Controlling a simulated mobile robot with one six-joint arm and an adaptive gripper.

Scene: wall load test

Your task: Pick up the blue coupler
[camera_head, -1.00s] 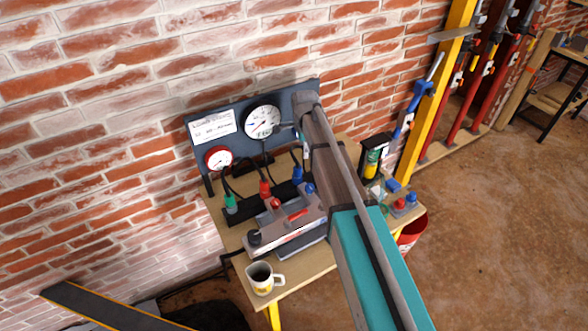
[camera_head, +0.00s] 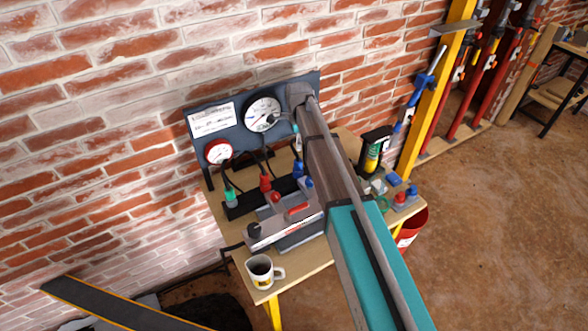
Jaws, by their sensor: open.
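The blue coupler (camera_head: 298,169) stands upright at the right end of a black rack on the bench, with a dark cable at its top. A red coupler (camera_head: 265,184) and a green coupler (camera_head: 230,196) stand in the same rack to its left. My arm reaches over the bench from the lower right. My gripper (camera_head: 297,142) hangs below the far end of the arm, in front of the gauge panel and just above the blue coupler. Most of it is hidden by the arm, and its fingers are too small to make out. I see nothing held.
A grey gauge panel (camera_head: 204,153) stands behind the rack. A grey device (camera_head: 262,236) with red and blue caps stands in front of it. A mug (camera_head: 261,269) stands at the bench's front left.

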